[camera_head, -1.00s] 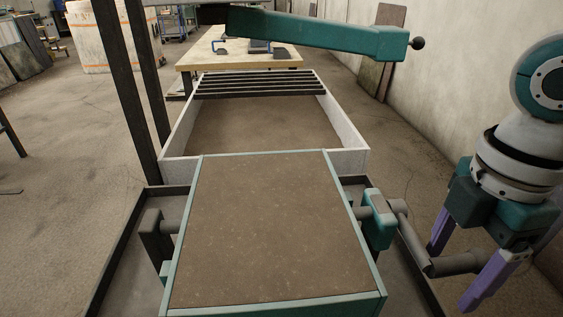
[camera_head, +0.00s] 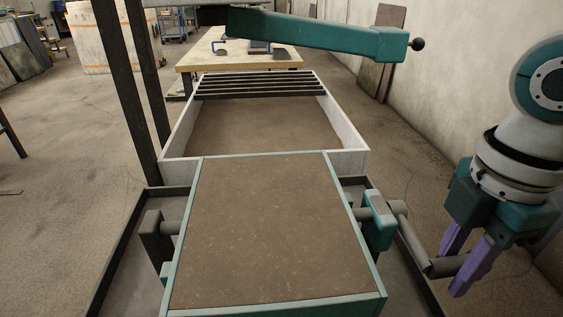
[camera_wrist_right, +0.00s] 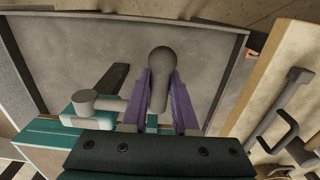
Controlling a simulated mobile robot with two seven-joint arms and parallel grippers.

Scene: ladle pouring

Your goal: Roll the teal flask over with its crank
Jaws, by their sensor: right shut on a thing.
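The teal flask (camera_head: 280,308) is a square, teal-rimmed frame filled with brown sand, lying level at front centre in the head view. Its grey crank (camera_head: 411,236) sticks out on the right side, with the arm angled down toward the front and a round handle (camera_head: 445,266) at its end. My right gripper (camera_head: 454,268) has its purple fingers closed around that handle. In the right wrist view the grey handle (camera_wrist_right: 160,62) stands between the two fingers. The part of the handle between the fingers is partly hidden. My left gripper is out of view.
A pale-walled box (camera_head: 345,160) with dark slats at its far end stands behind the flask. A teal beam (camera_head: 320,35) with a black knob hangs above it. Dark posts (camera_head: 122,90) rise at left. A wooden table (camera_head: 240,62) stands behind, and a wall runs along the right.

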